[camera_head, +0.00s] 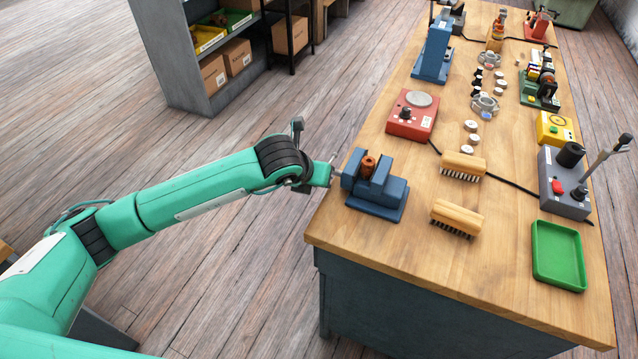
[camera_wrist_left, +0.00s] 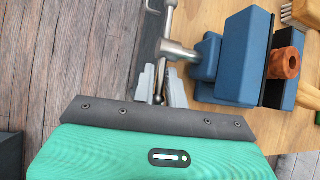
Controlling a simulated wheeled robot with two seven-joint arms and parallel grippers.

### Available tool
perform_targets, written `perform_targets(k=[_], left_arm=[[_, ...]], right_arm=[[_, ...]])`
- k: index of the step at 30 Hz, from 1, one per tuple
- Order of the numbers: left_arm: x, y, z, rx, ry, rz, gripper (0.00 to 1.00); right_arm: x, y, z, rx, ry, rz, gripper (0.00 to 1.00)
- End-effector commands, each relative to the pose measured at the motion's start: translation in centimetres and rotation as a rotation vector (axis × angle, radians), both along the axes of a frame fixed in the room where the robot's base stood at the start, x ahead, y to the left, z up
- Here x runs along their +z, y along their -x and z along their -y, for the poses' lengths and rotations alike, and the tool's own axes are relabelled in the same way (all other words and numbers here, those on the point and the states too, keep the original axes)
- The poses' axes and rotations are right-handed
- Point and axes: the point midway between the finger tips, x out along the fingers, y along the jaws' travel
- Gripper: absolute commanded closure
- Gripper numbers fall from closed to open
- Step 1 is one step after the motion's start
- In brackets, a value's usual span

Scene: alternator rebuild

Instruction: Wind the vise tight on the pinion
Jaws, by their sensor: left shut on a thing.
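The blue vise (camera_head: 376,188) stands at the left edge of the wooden workbench, and it also shows in the left wrist view (camera_wrist_left: 235,62). The copper-brown pinion (camera_head: 368,166) sits upright between its jaws and is seen from above in the left wrist view (camera_wrist_left: 284,63). I cannot tell how firmly the jaws press it. The vise's grey screw and crossbar handle (camera_wrist_left: 166,48) stick out on the left side. My left gripper (camera_wrist_left: 160,92) is shut on the lower end of the handle bar. In the head view my left gripper (camera_head: 332,172) is small beside the vise. My right gripper is out of view.
Two wooden brushes (camera_head: 457,216) lie right of the vise. A red device (camera_head: 411,115) stands behind it. A green tray (camera_head: 558,254) and a grey lever machine (camera_head: 566,184) are at the right. The bench's front left corner is clear.

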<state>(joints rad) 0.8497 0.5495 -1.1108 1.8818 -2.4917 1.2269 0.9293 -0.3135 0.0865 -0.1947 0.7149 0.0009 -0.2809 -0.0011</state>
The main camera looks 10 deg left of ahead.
Motion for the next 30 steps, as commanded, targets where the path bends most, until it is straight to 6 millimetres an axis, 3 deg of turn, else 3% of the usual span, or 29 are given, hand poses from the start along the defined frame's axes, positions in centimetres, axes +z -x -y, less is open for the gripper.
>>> perform_targets(k=[16,17,19,30], left_arm=[[-0.51,0.31,-0.01,-0.002,0.000,0.002,1.00],[-0.52,0.32,-0.01,-0.002,0.000,0.002,0.83],[-0.50,0.30,-0.01,-0.002,0.001,0.003,0.70],[0.15,0.36,-0.17,-0.001,0.003,0.010,0.70]], right_arm=[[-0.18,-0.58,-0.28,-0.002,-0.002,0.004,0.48],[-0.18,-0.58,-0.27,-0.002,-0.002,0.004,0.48],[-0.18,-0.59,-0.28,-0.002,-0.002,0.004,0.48],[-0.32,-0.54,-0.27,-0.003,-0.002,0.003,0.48]])
